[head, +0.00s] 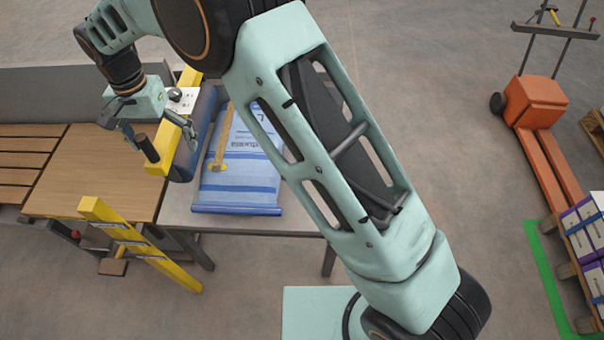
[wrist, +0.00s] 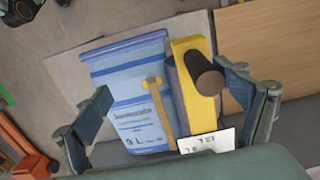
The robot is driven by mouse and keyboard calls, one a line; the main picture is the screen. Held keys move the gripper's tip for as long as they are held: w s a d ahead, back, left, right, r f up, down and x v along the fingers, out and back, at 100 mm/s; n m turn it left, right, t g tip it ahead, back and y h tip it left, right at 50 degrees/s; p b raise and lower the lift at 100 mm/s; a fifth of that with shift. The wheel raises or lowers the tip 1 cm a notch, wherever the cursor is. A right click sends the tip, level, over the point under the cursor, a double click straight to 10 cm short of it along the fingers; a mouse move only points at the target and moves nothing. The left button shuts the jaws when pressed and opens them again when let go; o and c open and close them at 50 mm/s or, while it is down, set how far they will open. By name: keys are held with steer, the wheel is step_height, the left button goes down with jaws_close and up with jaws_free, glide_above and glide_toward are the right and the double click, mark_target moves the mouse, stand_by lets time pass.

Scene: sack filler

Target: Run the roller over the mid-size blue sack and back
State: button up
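The blue sack (head: 240,170), with white panels and print, lies flat on a grey table and also shows in the wrist view (wrist: 128,95). The roller (head: 196,140) is a dark blue cylinder beside the sack's left edge, under a yellow beam (head: 186,110) with a dark upright handle (head: 148,148). In the wrist view the handle (wrist: 205,75) sticks up towards the camera. My gripper (head: 160,136) is above the beam near this handle, fingers spread. In the wrist view my gripper (wrist: 168,92) is open and empty, with the handle nearer the right finger.
A wooden-handled tool with a yellow head (head: 219,155) lies on the sack. A slatted wooden bench (head: 95,165) adjoins the table (head: 180,212) on the left. A yellow rail (head: 135,242) rises in front of it. An orange pallet truck (head: 540,110) stands far right.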

steer(key=d+b, duration=0.3)
steer(key=d, duration=1.3)
steer(key=shift+s+b, duration=0.3)
steer(key=s+d, duration=0.1)
steer(key=d, duration=2.8)
steer(key=shift+a, duration=2.7)
step_height(320, 180, up, 9)
steer(key=p, duration=0.6)
steer(key=shift+p, duration=0.35)
steer(key=shift+w, duration=0.1)
